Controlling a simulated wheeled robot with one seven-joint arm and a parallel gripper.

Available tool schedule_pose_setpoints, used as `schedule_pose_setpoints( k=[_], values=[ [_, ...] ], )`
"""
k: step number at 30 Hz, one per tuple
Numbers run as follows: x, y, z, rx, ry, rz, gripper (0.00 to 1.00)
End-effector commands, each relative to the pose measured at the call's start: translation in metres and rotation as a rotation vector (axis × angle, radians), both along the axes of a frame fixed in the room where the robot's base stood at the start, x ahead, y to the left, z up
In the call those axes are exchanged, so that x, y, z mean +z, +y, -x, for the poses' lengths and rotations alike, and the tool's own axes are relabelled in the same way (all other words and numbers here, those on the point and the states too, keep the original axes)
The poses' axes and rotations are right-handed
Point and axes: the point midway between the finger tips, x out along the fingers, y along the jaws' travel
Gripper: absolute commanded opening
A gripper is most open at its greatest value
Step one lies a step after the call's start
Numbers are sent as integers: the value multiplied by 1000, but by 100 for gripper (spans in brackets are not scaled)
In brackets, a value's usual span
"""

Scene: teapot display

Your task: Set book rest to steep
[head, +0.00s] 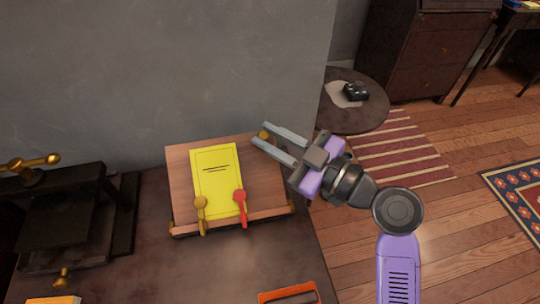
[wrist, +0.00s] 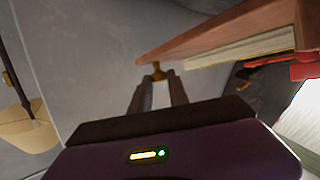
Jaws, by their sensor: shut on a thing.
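The wooden book rest (head: 182,178) stands on the dark desk, its board tilted and holding a yellow book (head: 217,170). A brass page holder (head: 201,213) and a red one (head: 240,207) stand in front of the book. My gripper (head: 262,135) reaches in from the right to the board's upper right edge. Its fingers are shut on a small brass knob (head: 264,134) there. The wrist view shows the knob (wrist: 157,69) between my fingertips (wrist: 159,80), just below the board's edge (wrist: 205,38). The rest's support behind the board is hidden in the head view.
A dark press with brass handles (head: 75,195) stands left on the desk (head: 170,265). An orange-edged object (head: 290,293) lies at the front. A round table (head: 372,118) with a black telephone (head: 355,91) stands behind my arm. A grey wall (head: 150,70) rises close behind the rest.

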Motion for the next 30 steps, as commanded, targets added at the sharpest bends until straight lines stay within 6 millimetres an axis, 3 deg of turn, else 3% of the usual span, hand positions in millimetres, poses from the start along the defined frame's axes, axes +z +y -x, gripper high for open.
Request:
schedule_pose_setpoints(
  k=[1, 30],
  values=[
    [-8, -1, 1, 0, -23, -4, 0],
    [25, -12, 40, -1, -403, -114, 0]
  ],
)
